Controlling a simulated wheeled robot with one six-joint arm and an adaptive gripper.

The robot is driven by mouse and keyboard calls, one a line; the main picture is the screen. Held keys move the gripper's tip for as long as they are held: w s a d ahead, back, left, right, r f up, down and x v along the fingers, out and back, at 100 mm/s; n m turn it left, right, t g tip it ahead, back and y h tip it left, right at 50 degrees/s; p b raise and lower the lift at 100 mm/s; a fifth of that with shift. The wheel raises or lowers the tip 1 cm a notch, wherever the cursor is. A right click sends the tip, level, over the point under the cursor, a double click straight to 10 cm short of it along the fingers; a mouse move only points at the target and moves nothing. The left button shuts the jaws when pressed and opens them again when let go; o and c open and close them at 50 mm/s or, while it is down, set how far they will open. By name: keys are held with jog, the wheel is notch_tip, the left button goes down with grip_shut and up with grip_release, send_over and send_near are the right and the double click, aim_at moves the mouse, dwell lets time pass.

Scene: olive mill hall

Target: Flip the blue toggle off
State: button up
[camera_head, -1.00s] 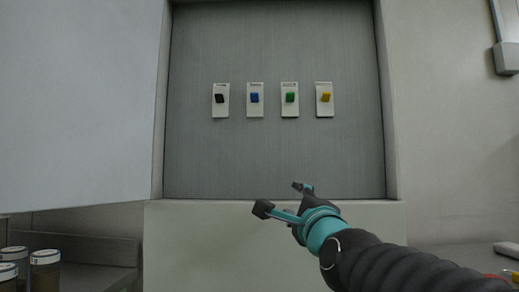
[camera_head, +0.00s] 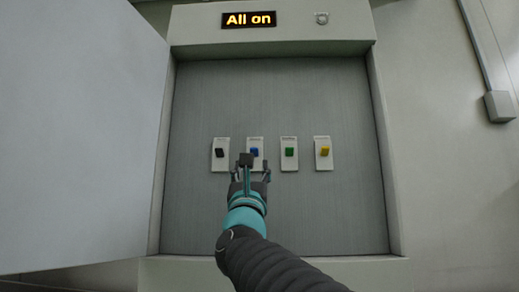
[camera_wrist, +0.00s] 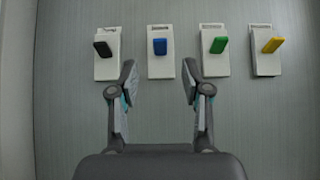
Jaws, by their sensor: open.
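The blue toggle (camera_head: 254,151) sits on a white plate in the grey panel, second from the left in a row. In the wrist view the blue toggle (camera_wrist: 160,46) is fully visible, its plate just beyond and between my fingertips. My gripper (camera_head: 252,164) is open and empty, in front of the lower part of the blue toggle's plate in the head view. In the wrist view my gripper (camera_wrist: 160,78) has its two fingers spread wide, apart from the toggle.
A black toggle (camera_head: 219,153) is left of the blue one; a green toggle (camera_head: 289,152) and a yellow toggle (camera_head: 324,151) are to its right. A display (camera_head: 249,19) above reads "All on". An open cabinet door (camera_head: 75,130) stands at the left.

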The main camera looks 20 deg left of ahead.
aim_at(254, 150)
jog(key=p+x, duration=0.3)
jog(key=x, duration=0.4)
jog(key=shift+w+r, duration=0.2)
jog(key=shift+f, duration=0.1)
grip_shut()
